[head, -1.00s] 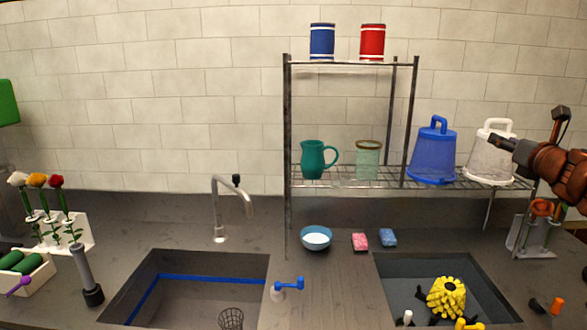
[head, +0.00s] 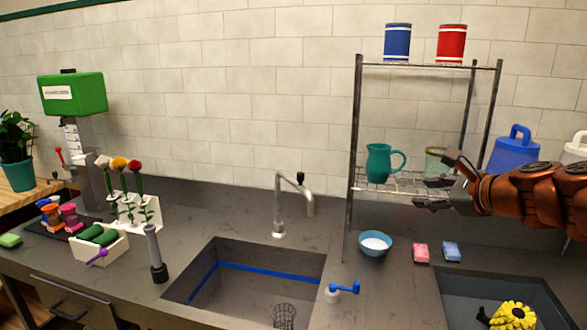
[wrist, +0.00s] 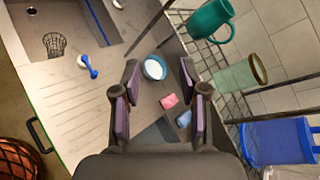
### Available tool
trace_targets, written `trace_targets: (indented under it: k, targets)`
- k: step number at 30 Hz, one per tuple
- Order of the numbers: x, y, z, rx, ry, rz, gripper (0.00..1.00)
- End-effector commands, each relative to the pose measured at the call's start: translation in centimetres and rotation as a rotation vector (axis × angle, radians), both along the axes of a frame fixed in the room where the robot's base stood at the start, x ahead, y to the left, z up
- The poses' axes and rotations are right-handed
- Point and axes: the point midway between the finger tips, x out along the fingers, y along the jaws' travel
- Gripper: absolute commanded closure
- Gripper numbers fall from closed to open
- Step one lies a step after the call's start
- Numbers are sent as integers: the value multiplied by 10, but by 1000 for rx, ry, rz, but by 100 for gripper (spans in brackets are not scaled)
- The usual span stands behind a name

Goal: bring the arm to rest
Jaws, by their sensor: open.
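My arm reaches in from the right edge in the head view. My gripper (head: 445,184) is in front of the wire shelf, partly covering the pale green glass jar (head: 436,163). In the wrist view my gripper (wrist: 158,82) is open, with its two fingers spread and nothing between them but the counter and the blue bowl (wrist: 155,68) beyond.
Pink (head: 421,252) and blue (head: 452,251) sponges lie by the bowl. A faucet (head: 279,210) stands behind the left sink (head: 240,287). Open air lies left of my gripper.

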Motion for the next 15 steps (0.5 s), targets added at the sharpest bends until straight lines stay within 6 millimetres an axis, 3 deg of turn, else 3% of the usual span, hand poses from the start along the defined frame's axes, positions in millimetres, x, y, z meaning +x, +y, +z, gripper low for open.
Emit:
trace_targets:
  k: [1, 6, 8, 12, 15]
  targets:
    - [-9, 30, -14, -79, 24, 89, 57]
    - [-54, 110, -66, -363, 85, 402, 57]
    - [-75, 132, -86, -464, 106, 520, 57]
    - [-136, 169, -135, -697, 152, 820, 57]
    - [-186, 181, -169, -854, 184, 1049, 57]
